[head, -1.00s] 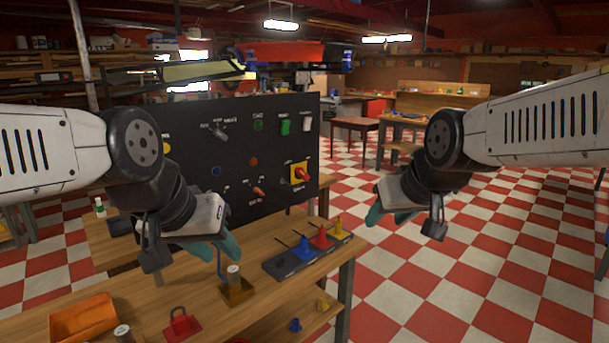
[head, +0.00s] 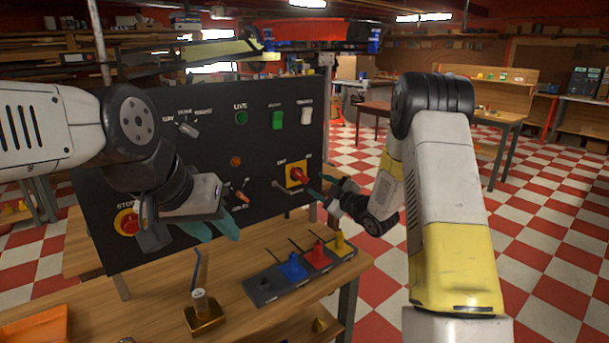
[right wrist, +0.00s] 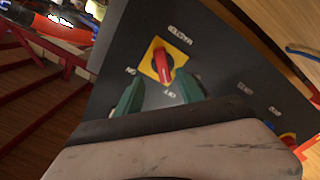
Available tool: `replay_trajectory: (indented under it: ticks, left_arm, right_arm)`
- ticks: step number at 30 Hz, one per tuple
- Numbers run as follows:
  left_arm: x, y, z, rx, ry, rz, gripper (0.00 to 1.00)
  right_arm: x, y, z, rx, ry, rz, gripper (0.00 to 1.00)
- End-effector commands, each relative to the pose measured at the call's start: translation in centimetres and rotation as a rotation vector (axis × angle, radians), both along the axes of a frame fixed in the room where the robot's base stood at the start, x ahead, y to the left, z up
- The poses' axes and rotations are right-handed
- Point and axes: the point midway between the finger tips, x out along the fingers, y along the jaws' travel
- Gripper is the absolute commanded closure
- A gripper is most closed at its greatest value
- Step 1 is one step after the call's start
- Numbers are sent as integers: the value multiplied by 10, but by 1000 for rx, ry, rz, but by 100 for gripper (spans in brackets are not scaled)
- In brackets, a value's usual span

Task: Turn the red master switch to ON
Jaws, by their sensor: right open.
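The red master switch (head: 298,176) is a red knob on a yellow plate at the right of the black panel. In the right wrist view the knob (right wrist: 164,65) lies lengthwise with one end toward the label that reads like OFF; an ON label is at the plate's left corner. My right gripper (head: 319,187) is just in front of the switch at its lower right. Its teal fingers (right wrist: 160,92) are open and empty, with the knob just beyond the gap; contact cannot be told. My left gripper (head: 212,229) appears open and empty before the panel's lower middle.
On the wooden bench (head: 250,322) stand a holder with coloured pieces (head: 291,268) and a brass block (head: 204,316).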

Motion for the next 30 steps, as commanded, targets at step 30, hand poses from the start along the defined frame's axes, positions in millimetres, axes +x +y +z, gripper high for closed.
replay_trajectory:
  ticks: [30]
  left_arm:
    - [0, 0, 0, 0, 0, 0, 64]
  right_arm:
    - [62, 50, -5, 6, -18, 21, 58]
